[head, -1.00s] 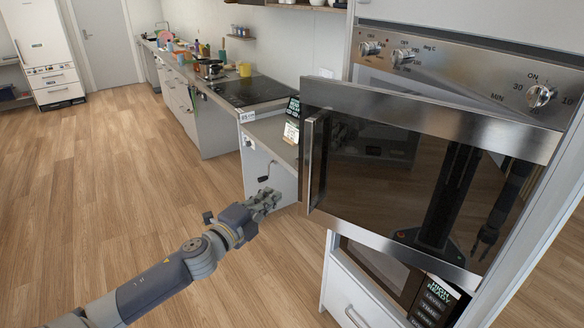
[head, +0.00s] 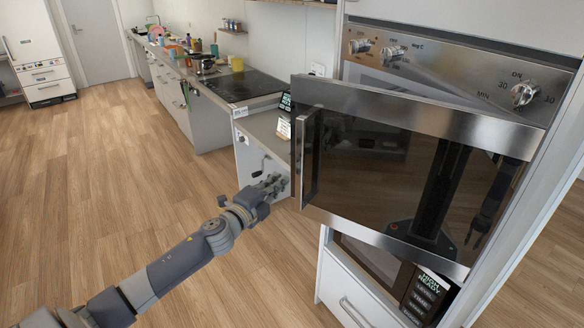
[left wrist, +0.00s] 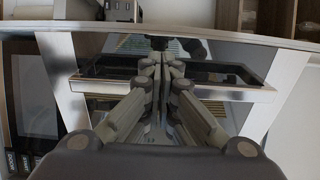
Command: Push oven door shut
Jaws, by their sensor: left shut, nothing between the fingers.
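The oven door (head: 400,165) stands partly open in the head view, its dark glass framed by steel bands at top and bottom. Its upright handle (head: 306,158) is at the left edge. My left gripper (head: 279,182) is shut and empty, just left of the handle's lower part in the picture. I cannot tell whether it touches the door. In the left wrist view my left gripper (left wrist: 161,62) points at a reflective, steel-banded surface, seemingly the oven door (left wrist: 85,62). My right gripper shows only as a reflection in the door glass.
The control panel with knobs (head: 440,68) is above the door. A lower appliance (head: 425,295) with a button panel and a drawer (head: 350,295) are below. A counter with a black hob (head: 240,88) runs off at the back left. The wooden floor (head: 80,190) at left is clear.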

